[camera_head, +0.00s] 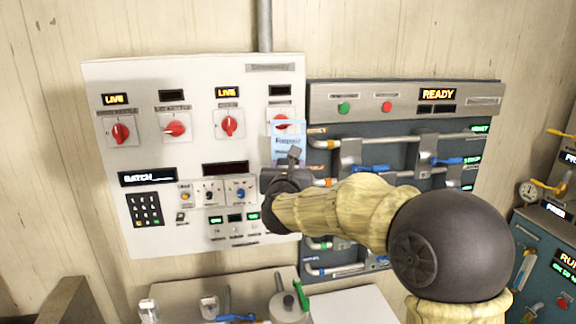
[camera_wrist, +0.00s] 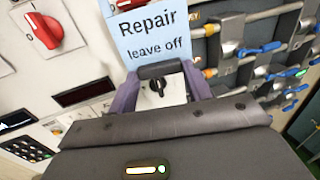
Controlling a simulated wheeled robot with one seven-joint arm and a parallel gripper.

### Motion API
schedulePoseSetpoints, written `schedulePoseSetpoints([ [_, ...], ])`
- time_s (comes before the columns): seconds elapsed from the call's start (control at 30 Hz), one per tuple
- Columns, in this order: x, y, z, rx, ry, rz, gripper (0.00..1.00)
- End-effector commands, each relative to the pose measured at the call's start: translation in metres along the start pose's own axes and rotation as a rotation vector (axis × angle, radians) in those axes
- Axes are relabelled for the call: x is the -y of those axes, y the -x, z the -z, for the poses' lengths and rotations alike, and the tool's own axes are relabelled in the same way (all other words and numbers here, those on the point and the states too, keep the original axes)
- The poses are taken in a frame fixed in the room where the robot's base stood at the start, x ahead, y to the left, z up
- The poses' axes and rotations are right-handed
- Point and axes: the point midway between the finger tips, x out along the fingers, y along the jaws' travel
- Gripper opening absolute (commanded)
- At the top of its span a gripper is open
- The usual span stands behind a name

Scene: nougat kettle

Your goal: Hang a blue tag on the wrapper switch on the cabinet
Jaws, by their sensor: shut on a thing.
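The light-blue tag (camera_head: 287,142), printed "Repair" and "leave off" in the wrist view (camera_wrist: 152,37), is in front of the white cabinet (camera_head: 150,80) near its right edge. My gripper (camera_head: 290,160) is shut on its lower edge. Several red rotary switches line the cabinet's upper part: far left (camera_head: 121,131), second (camera_head: 175,128), third (camera_head: 230,124), far right (camera_head: 281,121). The tag's top overlaps the far-right switch in the head view; I cannot tell whether they touch. The labels are too small to tell which one is the wrapper switch.
A dark pipe panel (camera_head: 400,125) with a "READY" display (camera_head: 438,94) adjoins on the right. A keypad (camera_head: 145,209) and small knobs sit lower on the cabinet. A bench (camera_head: 180,288) below holds several small items. A teal cabinet (camera_head: 540,240) stands far right.

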Motion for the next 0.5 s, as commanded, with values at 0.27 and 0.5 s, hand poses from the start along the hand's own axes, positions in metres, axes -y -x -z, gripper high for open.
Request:
schedulePoseSetpoints([
  [0.27,0.0004,-0.0009,0.0006,-0.001,0.001,-0.001,0.16],
  [0.5,-0.0011,-0.0070,0.0001,-0.002,0.001,-0.001,0.16],
])
